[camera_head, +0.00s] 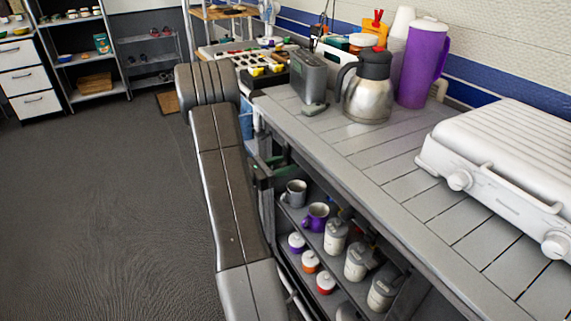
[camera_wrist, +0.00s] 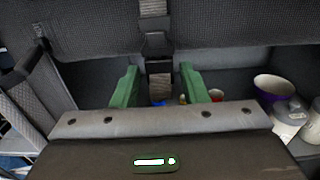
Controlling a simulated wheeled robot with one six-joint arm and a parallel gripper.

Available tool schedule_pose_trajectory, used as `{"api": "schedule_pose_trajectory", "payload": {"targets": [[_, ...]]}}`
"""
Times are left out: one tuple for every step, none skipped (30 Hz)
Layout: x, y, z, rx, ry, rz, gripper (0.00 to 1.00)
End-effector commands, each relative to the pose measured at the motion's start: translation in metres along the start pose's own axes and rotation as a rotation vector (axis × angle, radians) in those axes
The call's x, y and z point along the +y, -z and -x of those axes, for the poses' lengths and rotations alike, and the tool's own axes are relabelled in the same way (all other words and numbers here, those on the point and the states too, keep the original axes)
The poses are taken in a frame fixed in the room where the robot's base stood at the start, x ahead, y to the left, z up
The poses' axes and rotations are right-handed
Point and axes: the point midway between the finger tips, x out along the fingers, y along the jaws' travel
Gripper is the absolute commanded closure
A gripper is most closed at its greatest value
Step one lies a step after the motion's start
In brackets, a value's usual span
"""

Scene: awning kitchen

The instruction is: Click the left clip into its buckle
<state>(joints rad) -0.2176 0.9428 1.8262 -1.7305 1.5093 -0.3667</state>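In the wrist view my gripper (camera_wrist: 159,80) has its two green fingers apart, one on each side of a dark strap. The strap (camera_wrist: 153,8) hangs down over a dark grey fabric panel (camera_wrist: 235,25). A dark clip or buckle piece (camera_wrist: 155,44) sits on it at the panel's lower edge. A lighter, brownish strap end or buckle part (camera_wrist: 160,85) shows below, between the fingers and apart from both. I cannot tell whether these two pieces are joined. In the head view my arm hides most of this area beside the counter front.
The counter (camera_head: 370,165) carries a steel jug (camera_head: 368,95), a purple pitcher (camera_head: 420,65), a toaster (camera_head: 308,75) and a white grill (camera_head: 510,150). Mugs (camera_head: 316,215) and jars (camera_head: 335,237) stand on the shelf below. A mesh-sided piece (camera_wrist: 35,95) lies at left in the wrist view. Open floor (camera_head: 95,220) is at left.

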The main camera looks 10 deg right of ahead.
Motion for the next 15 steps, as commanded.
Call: {"api": "schedule_pose_trajectory", "payload": {"targets": [[0.001,-0.001,0.008,0.0,-0.004,0.001,0.6],[0.001,-0.001,0.013,0.0,-0.004,0.002,0.6],[0.001,-0.002,0.019,-0.001,-0.006,0.002,0.6],[0.001,-0.002,0.025,0.0,-0.006,0.002,0.6],[0.001,-0.002,0.031,0.0,-0.006,0.002,0.6],[0.001,-0.002,0.039,0.0,-0.007,0.002,0.6],[0.001,-0.002,0.045,0.0,-0.006,0.002,0.6],[0.001,-0.002,0.051,-0.001,-0.007,0.001,0.6],[0.001,-0.002,0.059,0.0,-0.007,0.001,0.6],[0.001,-0.002,0.065,0.0,-0.007,0.001,0.6],[0.001,-0.002,0.07,0.0,-0.007,0.001,0.6],[0.001,-0.002,0.078,-0.001,-0.007,0.001,0.6],[0.001,-0.002,0.084,-0.001,-0.006,0.001,0.6],[0.001,-0.002,0.089,-0.001,-0.007,0.001,0.6],[0.001,-0.001,0.096,-0.001,-0.006,0.001,0.6]]}}
